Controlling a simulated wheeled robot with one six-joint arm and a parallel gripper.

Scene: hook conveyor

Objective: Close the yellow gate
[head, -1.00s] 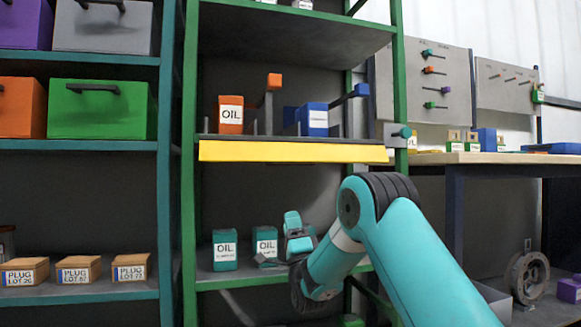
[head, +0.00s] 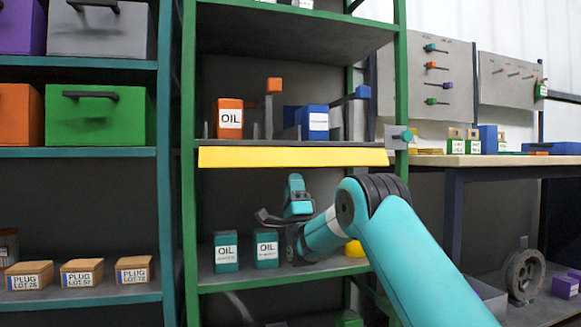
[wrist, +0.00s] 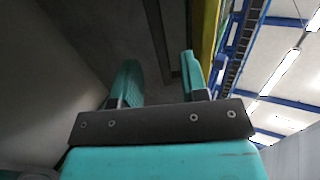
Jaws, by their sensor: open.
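The yellow gate (head: 293,157) is a long flat bar along the front edge of the middle shelf of the green rack. It lies below the front of the oil containers and spans nearly the whole shelf width. My gripper (head: 290,205) is below the gate, in front of the rack's lower opening, apart from the gate. In the wrist view my gripper (wrist: 160,78) points upward with its two teal fingers spread and nothing between them. A yellow strip, seemingly the gate (wrist: 208,40), stands just right of the fingers there.
An orange oil container (head: 230,118) and a blue one (head: 313,121) stand behind the gate. A teal knob (head: 405,136) is on the right post. Two teal oil containers (head: 226,252) and a yellow round object (head: 354,249) are on the lower shelf. A workbench (head: 500,160) is right.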

